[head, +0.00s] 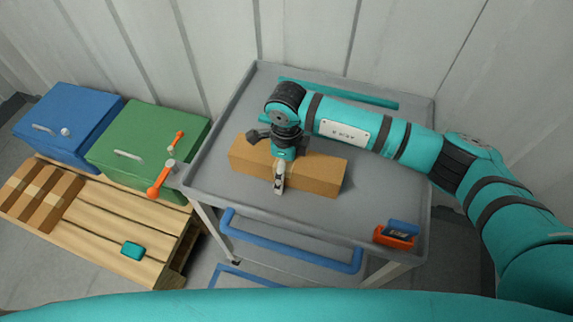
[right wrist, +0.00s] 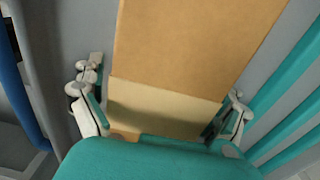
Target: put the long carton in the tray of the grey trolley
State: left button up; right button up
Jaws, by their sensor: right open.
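The long carton (head: 318,174), plain brown with a paler tape band, lies flat in the tray of the grey trolley (head: 385,205). My right gripper (head: 279,178) is over the carton's middle, pointing down, and hides part of it. In the right wrist view the carton (right wrist: 195,45) runs between the two spread fingers of the right gripper (right wrist: 160,108), one on each side. The gripper is open, with a gap visible on the left side; I cannot tell whether the right finger touches. My left gripper is not in view.
A red and blue item (head: 397,235) sits in the tray's front right corner. A teal bar (head: 340,93) lies along the back. At left, a wooden pallet (head: 110,222) carries cartons (head: 40,193), with blue (head: 68,120) and green (head: 148,145) boxes behind.

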notch_tip(320, 180, up, 12)
jog(key=shift+r+b, duration=0.15)
jog(key=shift+b, duration=0.5)
